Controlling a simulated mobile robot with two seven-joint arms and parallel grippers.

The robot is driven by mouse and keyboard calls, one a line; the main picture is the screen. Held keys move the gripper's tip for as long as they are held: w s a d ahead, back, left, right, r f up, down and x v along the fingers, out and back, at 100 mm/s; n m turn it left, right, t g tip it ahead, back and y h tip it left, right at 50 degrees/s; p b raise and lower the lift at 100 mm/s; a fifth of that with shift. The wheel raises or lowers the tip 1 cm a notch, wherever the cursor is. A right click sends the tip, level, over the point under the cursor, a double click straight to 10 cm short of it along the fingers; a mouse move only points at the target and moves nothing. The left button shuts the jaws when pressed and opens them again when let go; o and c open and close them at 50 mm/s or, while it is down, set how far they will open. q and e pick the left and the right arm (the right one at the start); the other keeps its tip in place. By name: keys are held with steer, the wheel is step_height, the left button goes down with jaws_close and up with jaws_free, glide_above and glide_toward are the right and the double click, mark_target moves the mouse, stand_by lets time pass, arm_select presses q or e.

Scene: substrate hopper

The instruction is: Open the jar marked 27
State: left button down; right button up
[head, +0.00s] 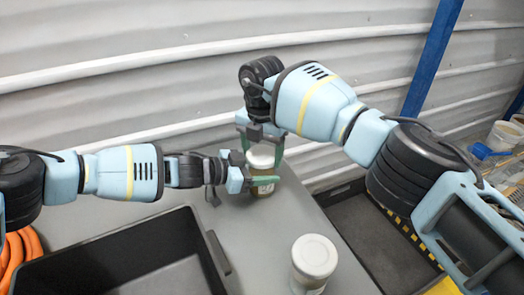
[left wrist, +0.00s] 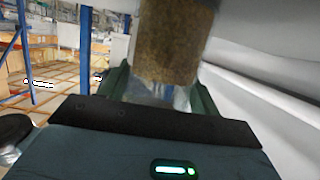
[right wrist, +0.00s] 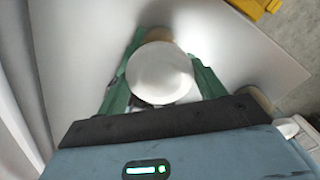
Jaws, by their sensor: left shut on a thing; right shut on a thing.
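A jar with brown contents (head: 262,188) and a white lid (head: 261,157) stands upright near the back edge of the grey table. Its label is too small to read. My left gripper (head: 258,181) comes from the left and is shut on the jar's body, whose brown contents (left wrist: 172,45) fill the top of the left wrist view. My right gripper (head: 260,146) reaches down from above and is shut on the lid, which also shows between the green fingers in the right wrist view (right wrist: 160,72). The lid sits on the jar; I cannot tell whether it is loosened.
A second white-lidded jar (head: 314,258) stands at the front right of the table (head: 262,236). A black open bin (head: 120,262) is at the front left, with orange hose (head: 18,252) beside it. A dark tray (head: 362,232) lies beyond the right edge. A corrugated wall closes the back.

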steer(key=o, duration=1.1)
steer(key=shift+r, duration=2.3)
steer(key=shift+a+r+m, duration=0.1)
steer(key=shift+r+m, duration=1.6)
steer(key=shift+c, duration=0.5)
steer(key=shift+f, duration=4)
